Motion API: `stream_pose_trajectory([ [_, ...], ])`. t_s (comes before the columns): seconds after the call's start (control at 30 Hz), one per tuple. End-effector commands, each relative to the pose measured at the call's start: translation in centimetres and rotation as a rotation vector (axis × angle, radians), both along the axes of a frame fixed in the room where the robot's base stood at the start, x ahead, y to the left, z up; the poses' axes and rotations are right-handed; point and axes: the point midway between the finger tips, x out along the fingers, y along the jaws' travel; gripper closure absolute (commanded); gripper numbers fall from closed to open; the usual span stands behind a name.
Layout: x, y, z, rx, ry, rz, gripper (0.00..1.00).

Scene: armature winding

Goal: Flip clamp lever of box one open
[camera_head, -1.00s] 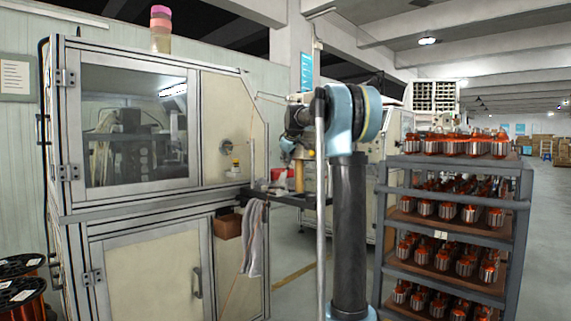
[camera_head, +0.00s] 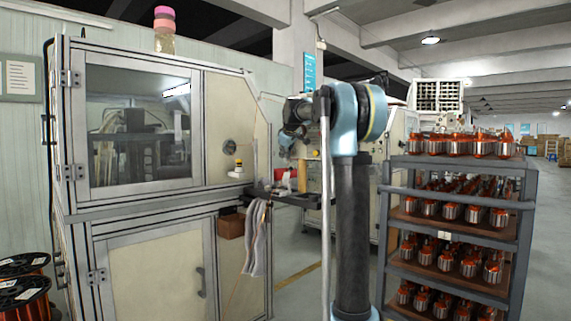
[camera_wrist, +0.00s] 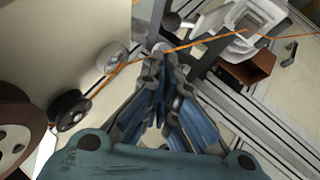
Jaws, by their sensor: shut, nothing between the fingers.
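My gripper (camera_wrist: 160,64) is in the middle of the wrist view, with its blue fingers drawn together and nothing between them. Its tips are close to a small round metal part (camera_wrist: 159,48), and I cannot tell whether they touch it. An orange wire (camera_wrist: 190,46) runs past the tips, from the rollers at left to a pale housing (camera_wrist: 235,28) at upper right. I cannot tell which part is box one or its clamp lever.
A black roller (camera_wrist: 70,108), a grey roller (camera_wrist: 112,57) and a brown spool (camera_wrist: 18,125) stand close at left. A brown bin (camera_wrist: 246,68) is at right. In the head view, the winding machine (camera_head: 226,110) is at left and a rack of armatures (camera_head: 395,190) at right.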

Motion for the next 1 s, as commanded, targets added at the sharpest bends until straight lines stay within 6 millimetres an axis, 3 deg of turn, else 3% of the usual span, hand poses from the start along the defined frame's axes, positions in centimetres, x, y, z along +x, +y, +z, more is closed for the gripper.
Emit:
stream_pose_trajectory([
  [0.07, 0.0, 0.5, 1.5, -0.001, 0.0, 0.001, 1.0],
  [0.3, -3.1, -0.5, 5.1, 0.0, 0.0, -0.002, 1.0],
  [0.6, -5.7, -1.3, 8.4, 0.0, 0.0, -0.002, 1.0],
  [0.87, -6.3, -1.5, 9.0, 0.0, 0.001, -0.002, 1.0],
  [1.0, -7.8, -1.8, 7.8, 0.014, 0.021, -0.021, 1.0],
])
